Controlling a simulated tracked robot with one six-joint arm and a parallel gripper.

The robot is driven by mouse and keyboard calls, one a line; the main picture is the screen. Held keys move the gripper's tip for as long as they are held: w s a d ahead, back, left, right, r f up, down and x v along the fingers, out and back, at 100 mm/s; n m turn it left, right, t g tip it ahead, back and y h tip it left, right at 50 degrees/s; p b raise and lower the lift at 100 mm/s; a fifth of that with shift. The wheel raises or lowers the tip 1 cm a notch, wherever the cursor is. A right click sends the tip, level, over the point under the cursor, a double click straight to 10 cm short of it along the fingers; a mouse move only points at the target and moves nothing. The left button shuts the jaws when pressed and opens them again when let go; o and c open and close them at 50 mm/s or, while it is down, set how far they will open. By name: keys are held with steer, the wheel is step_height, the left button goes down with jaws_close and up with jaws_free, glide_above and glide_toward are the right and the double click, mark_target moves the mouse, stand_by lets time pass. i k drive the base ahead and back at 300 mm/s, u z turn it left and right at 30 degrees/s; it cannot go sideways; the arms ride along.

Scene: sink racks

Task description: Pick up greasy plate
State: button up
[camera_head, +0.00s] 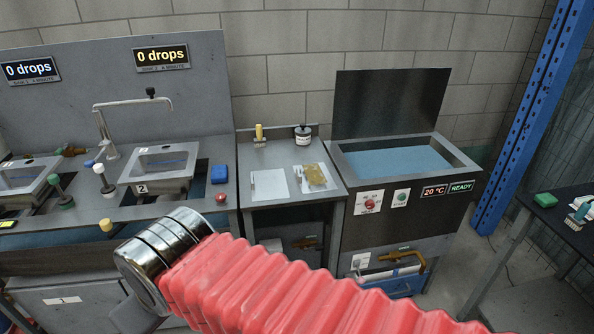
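The greasy plate (314,179) is a white square with a yellow-brown smear on it. It lies flat on the right part of the small grey counter (285,210) between the sink unit and the dark tank. Its whole outline shows and nothing is touching it from above. What looks like my own red ribbed arm sleeve with a chrome end crosses the lower middle of the picture, in front of the counter. My gripper's fingers are not in view, and I see nothing held.
A clean white square (269,185) lies left of the greasy plate. A black-and-white jar (303,135) and a yellow-topped item (259,132) stand behind. The dark open-lidded tank (395,160) with blue inside is to the right.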

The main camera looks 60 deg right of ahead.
mark_target(311, 177)
steer(key=z, duration=0.15)
steer(key=i, duration=0.7)
steer(key=z, duration=0.85)
steer(key=i, duration=0.55)
steer(key=z, duration=0.35)
